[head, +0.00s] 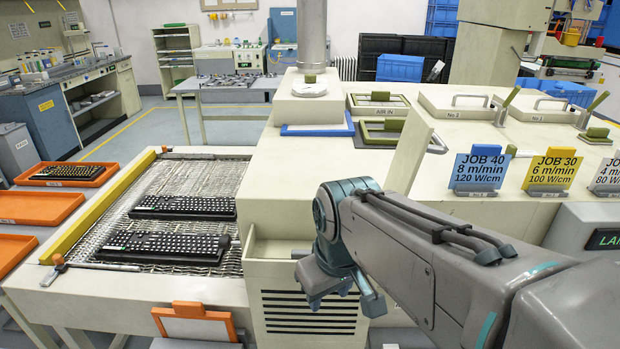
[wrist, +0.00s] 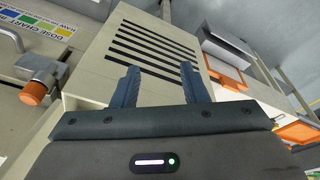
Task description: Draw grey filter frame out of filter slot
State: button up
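My gripper (head: 342,303) hangs in front of the cream cabinet with black louvre slits (head: 310,315) in the head view. In the wrist view my gripper (wrist: 160,84) has its two dark blue fingers wide apart, with nothing between them. The louvred panel (wrist: 150,55) lies beyond the fingertips; I cannot tell the exact gap. I cannot make out a grey filter frame or a filter slot with certainty in either view. The arm hides part of the cabinet's front and right side.
An orange frame with a white panel (head: 192,325) stands left of the louvred cabinet; it also shows in the wrist view (wrist: 225,72). An orange knob (wrist: 34,92) sticks out at left there. A mesh conveyor (head: 165,180) carries black keyboards (head: 165,246).

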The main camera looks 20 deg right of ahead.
jog(key=w+r+n+g, duration=0.2)
jog(key=w+r+n, duration=1)
jog(key=f, duration=1.4)
jog(key=shift+d, duration=0.2)
